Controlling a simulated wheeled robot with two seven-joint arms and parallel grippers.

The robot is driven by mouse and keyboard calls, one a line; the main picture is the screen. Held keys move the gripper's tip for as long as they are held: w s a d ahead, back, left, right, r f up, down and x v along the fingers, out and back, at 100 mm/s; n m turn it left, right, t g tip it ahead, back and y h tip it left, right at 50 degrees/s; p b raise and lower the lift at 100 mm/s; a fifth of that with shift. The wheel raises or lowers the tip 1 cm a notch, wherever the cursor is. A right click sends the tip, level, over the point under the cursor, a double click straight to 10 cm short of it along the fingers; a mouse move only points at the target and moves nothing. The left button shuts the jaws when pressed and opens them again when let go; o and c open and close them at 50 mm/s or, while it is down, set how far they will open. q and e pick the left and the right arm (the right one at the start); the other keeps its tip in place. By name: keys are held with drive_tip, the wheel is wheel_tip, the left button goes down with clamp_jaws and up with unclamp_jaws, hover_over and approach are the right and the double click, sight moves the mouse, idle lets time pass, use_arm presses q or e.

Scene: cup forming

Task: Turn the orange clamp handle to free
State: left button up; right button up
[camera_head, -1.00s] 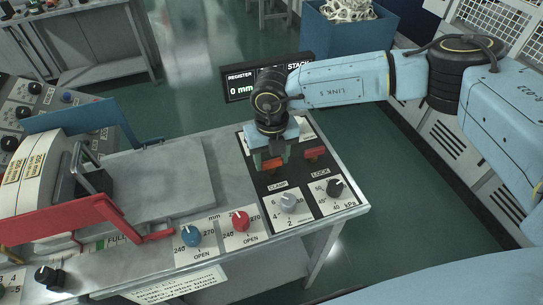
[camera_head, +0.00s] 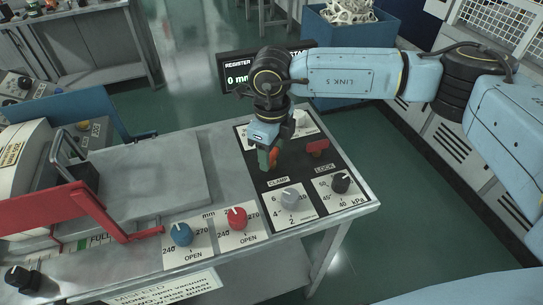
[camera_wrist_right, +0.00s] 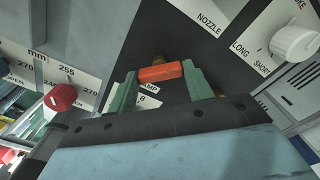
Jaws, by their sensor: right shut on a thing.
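The orange clamp handle (camera_head: 273,157) is on the dark panel above the CLAMP label. In the right wrist view the handle (camera_wrist_right: 160,72) spans between the two green fingers. My right gripper (camera_head: 269,160) comes down on it from above and is shut on it; the gripper also shows in the right wrist view (camera_wrist_right: 161,82). In the head view the fingers and wrist hide part of the handle. My left gripper is not in view.
A red LOCK handle (camera_head: 317,147) stands just right of the clamp handle. A grey knob (camera_head: 290,197) and a black knob (camera_head: 341,182) sit in front. Blue (camera_head: 181,234) and red (camera_head: 237,217) knobs are at front left. A red bar (camera_head: 80,215) lies further left.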

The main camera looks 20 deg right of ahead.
drive_tip(key=n+b, duration=0.4)
drive_tip(key=n, duration=0.1)
drive_tip(key=shift+f, duration=0.1)
drive_tip(key=shift+n+b, duration=0.6)
drive_tip(key=shift+n, duration=0.4)
drive_tip(key=shift+n+b, duration=0.5)
drive_tip(key=shift+n, duration=0.3)
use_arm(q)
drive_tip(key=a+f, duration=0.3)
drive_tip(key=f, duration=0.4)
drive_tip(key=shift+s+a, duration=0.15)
use_arm(e)
drive_tip(key=shift+n, duration=0.3)
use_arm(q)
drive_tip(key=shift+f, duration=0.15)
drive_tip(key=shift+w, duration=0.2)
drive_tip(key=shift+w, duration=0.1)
use_arm(e)
drive_tip(key=o, duration=1)
